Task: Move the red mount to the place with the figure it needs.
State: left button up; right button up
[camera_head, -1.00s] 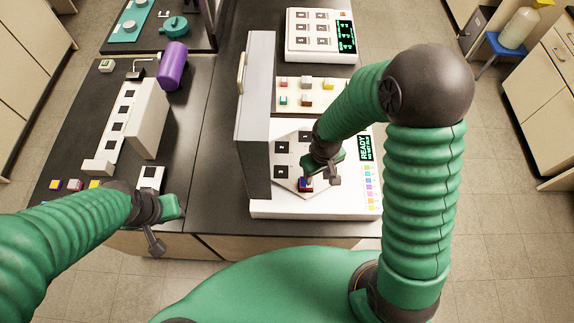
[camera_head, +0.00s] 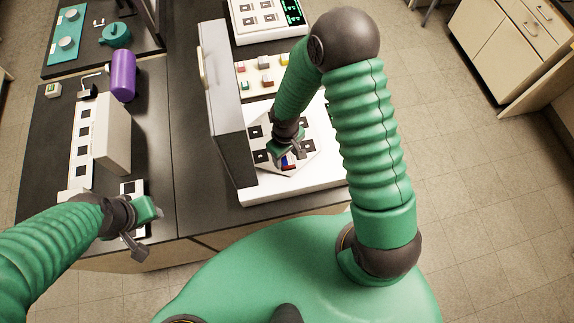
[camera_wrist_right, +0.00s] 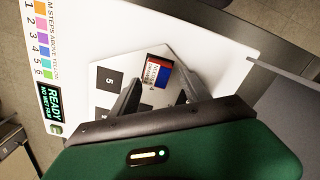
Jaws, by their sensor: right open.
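The red mount (camera_wrist_right: 158,73) sits on the pale stage plate (camera_wrist_right: 103,70) of the profiler; its top shows a white lettered label and a blue part beside the red. It also shows small in the head view (camera_head: 288,162). My right gripper (camera_wrist_right: 153,66) is open, with one finger on each side of the mount; I cannot tell whether they touch it. In the head view the right gripper (camera_head: 291,152) is low over the plate and partly hides it. My left gripper (camera_head: 141,228) hangs at the front edge of the left bench; its jaws are unclear.
Black numbered squares (camera_wrist_right: 108,78) mark the plate. A colour legend and a READY display (camera_wrist_right: 53,102) are on the white base. A tall grey panel (camera_head: 222,90) stands left of the plate. A tray of coloured blocks (camera_head: 264,74) is behind. A purple cylinder (camera_head: 123,75) is at left.

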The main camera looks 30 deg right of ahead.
aim_at(289, 159)
notch_tip(289, 159, down, 2)
jog(key=shift+a+f+b, duration=0.1)
jog(key=shift+a+b, duration=0.05)
jog(key=shift+b, duration=0.25)
jog(key=shift+s+a+b, duration=0.2)
jog(key=shift+s+b, duration=0.1)
jog(key=shift+s, duration=0.5)
jog(key=shift+s+d, duration=0.1)
jog(key=shift+s, duration=0.1)
jog(key=shift+w+d+f, duration=0.2)
jog(key=shift+d+f, duration=0.15)
jog(key=shift+d, duration=0.1)
jog(key=shift+w+d+f, duration=0.2)
jog(key=shift+w+d, duration=0.35)
jog(key=shift+w, duration=0.25)
jog(key=shift+s+a+r, duration=0.15)
jog(key=shift+a+r, duration=0.1)
jog(key=c, duration=0.4)
jog(key=shift+a, duration=0.15)
jog(key=shift+c, duration=1.2)
jog(key=shift+a, duration=0.1)
jog(key=c, duration=0.5)
jog(key=shift+d, duration=0.3)
grip_shut()
pick_arm(q)
jog(key=shift+d+f+p, duration=0.3)
jog(key=shift+d+f, duration=0.05)
jog(key=shift+f, duration=0.5)
pick_arm(e)
jog(key=shift+d+r, duration=0.1)
